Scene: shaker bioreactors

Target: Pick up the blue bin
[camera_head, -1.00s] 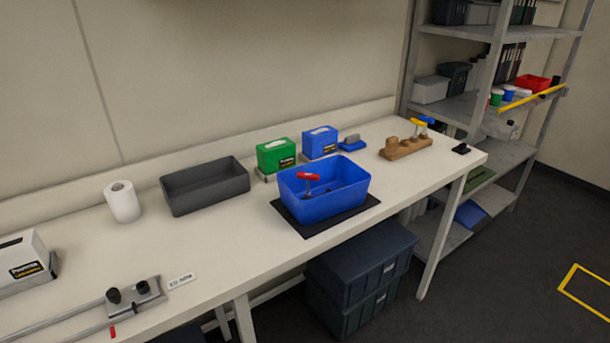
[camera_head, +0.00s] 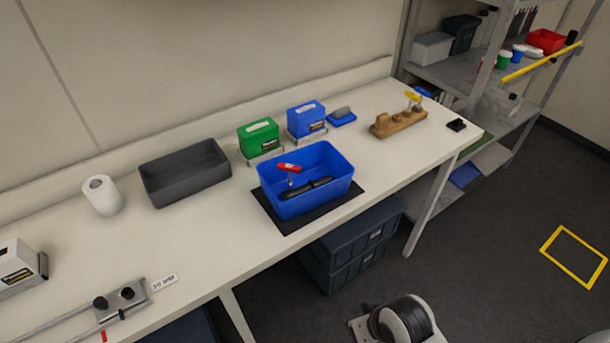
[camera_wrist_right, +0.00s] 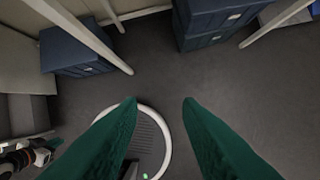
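The blue bin (camera_head: 283,203) stands upright on a black mat (camera_head: 291,226) near the front edge of the white workbench. It is open on top and holds a red-handled tool (camera_head: 289,168) and a dark tool (camera_head: 312,188). My right gripper (camera_wrist_right: 163,101) shows in the right wrist view with two green fingers spread wide and nothing between them. It hangs over the floor, away from the bin. My left gripper is not in the head view.
A grey bin (camera_head: 186,175), paper roll (camera_head: 101,196), green box (camera_head: 259,139) and blue box (camera_head: 307,119) stand on the bench. A wooden holder (camera_head: 398,122) is to the right. Dark storage bins (camera_head: 350,243) sit below.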

